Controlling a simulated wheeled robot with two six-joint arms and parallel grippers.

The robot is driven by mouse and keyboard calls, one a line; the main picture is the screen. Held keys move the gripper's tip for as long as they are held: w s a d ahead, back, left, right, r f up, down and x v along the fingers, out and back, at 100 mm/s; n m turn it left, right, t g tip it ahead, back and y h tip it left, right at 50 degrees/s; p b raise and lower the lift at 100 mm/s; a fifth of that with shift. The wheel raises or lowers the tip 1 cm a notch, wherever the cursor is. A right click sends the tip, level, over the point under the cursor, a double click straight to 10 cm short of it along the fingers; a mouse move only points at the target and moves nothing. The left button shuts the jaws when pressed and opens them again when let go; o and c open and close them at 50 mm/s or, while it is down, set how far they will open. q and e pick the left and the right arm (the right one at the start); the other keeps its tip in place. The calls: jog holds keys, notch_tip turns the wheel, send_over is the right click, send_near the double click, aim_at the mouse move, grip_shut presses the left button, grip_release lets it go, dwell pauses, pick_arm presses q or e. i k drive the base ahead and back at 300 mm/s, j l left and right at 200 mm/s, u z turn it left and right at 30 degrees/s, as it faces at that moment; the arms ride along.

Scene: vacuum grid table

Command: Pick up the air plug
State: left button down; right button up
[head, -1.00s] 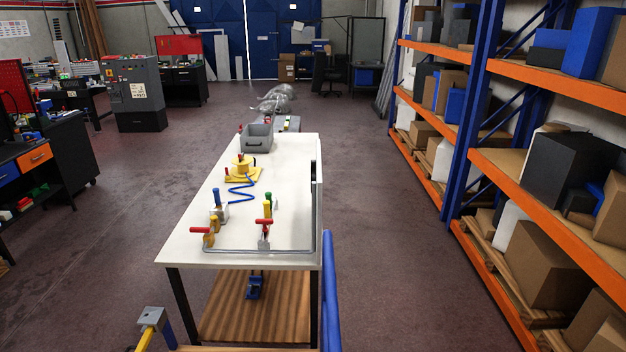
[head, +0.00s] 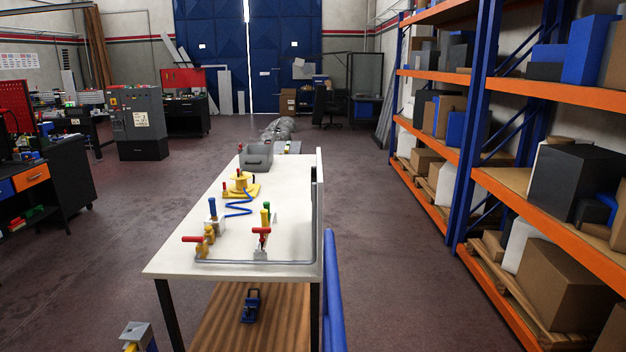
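A white-topped table (head: 285,172) stands ahead of me. A blue coiled hose (head: 240,208) runs on it from a yellow unit (head: 241,186) to a small upright blue piece (head: 212,206) on a pale block. This blue piece looks like the air plug, but it is too small to be sure. It stands behind a yellow fitting with a red handle (head: 194,239).
A second red-handled clamp (head: 261,232), a yellow-and-green piece (head: 266,213) and a grey bin (head: 256,157) are on the table. A grey rail (head: 240,262) lines its front edge. Orange shelving (head: 530,84) stands at right. Open floor (head: 90,260) lies at left.

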aim_at(211, 201)
jog(key=l+z, duration=0.2)
jog(key=z, duration=0.15)
jog(key=l+z, duration=0.2)
jog(key=z, duration=0.2)
jog(key=l+z, duration=0.15)
jog(key=z, duration=0.2)
jog(key=i+l+u, duration=0.1)
jog(key=i+l, duration=0.3)
jog(key=i+l+u, duration=0.15)
jog(key=i+l, duration=0.2)
jog(key=l, duration=0.15)
jog(key=i+l+u, duration=0.1)
jog(key=i+l, duration=0.3)
jog(key=i+u, duration=0.4)
jog(key=i, duration=0.4)
jog(key=i+l+u, duration=0.15)
jog(key=i+u, duration=0.25)
jog(key=i, duration=0.4)
